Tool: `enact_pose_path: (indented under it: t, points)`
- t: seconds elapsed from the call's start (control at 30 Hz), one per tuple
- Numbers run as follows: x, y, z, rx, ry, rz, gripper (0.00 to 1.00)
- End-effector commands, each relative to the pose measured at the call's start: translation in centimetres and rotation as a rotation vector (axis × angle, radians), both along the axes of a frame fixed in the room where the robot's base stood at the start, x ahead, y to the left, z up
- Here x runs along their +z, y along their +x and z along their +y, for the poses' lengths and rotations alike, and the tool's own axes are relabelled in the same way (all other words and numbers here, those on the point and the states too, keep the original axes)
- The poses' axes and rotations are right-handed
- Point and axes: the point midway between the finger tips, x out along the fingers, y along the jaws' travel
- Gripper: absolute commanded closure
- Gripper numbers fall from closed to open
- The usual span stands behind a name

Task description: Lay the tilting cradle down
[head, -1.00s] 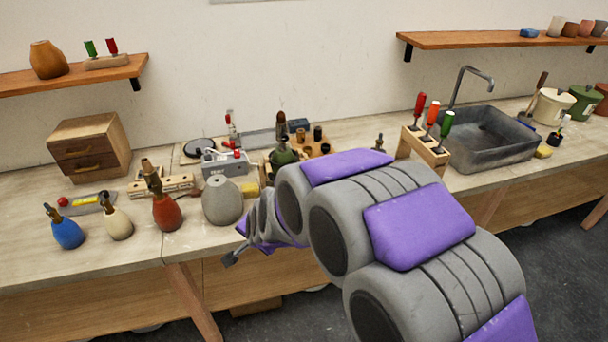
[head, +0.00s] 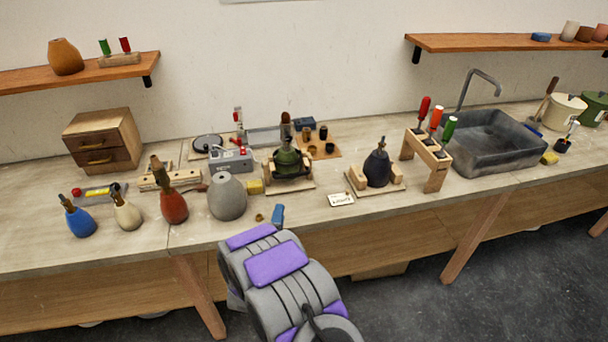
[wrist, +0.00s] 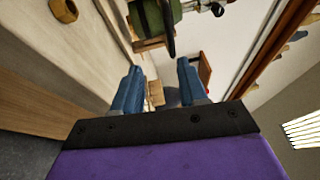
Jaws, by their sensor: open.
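A green lamp body (head: 288,162) stands upright in a wooden cradle (head: 302,183) at the middle of the bench, with a dark ring around it. I take this as the tilting cradle. In the wrist view, the green body (wrist: 165,14) shows at the top, partly cut off, with a dark curved bar (wrist: 168,35) in front. My gripper (wrist: 158,85) is open, its two blue fingers apart with nothing between them. In the head view, one blue finger of my gripper (head: 277,215) shows at the bench's front edge, in front of the cradle and apart from it.
A small brass nut (head: 259,217) lies near my gripper. A dark body (head: 378,168) sits between wooden blocks to the right, behind a label card (head: 341,199). A screwdriver rack (head: 435,160) stands beyond.

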Motion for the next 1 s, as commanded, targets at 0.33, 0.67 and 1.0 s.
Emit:
enact_pose_path:
  t: [0.33, 0.67, 1.0]
  points:
    - [0.2, 0.1, 0.0, -0.005, 0.015, -0.096, 0.58]
    - [1.1, 5.9, -0.9, -0.008, 0.018, -0.094, 0.58]
    - [2.1, 12.2, -1.6, -0.006, 0.017, -0.091, 0.58]
